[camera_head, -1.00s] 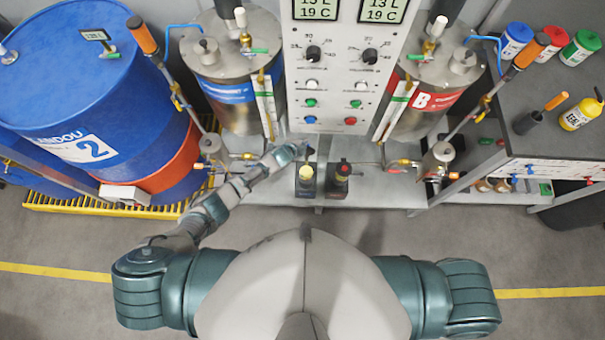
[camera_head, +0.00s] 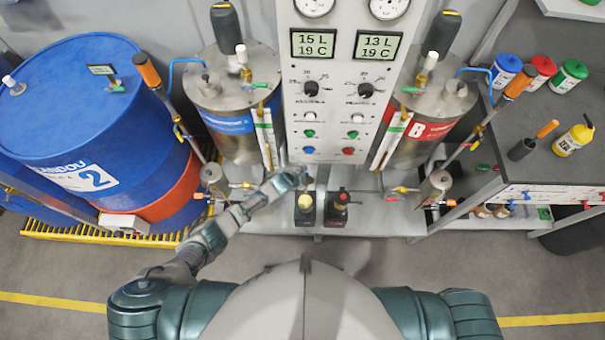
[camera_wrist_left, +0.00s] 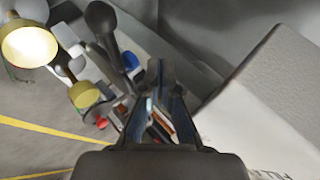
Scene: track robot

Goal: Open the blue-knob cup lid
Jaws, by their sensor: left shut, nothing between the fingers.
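No cup lid with a clearly blue knob can be made out. A jar with a blue lid (camera_head: 508,64) stands at the back right. My right gripper is out of view.
A control panel (camera_head: 331,133) stands between the blue-labelled tank (camera_head: 230,122) and the red-labelled tank (camera_head: 425,134). A blue drum (camera_head: 75,95) is at the left. The floor in front of the bench is open.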

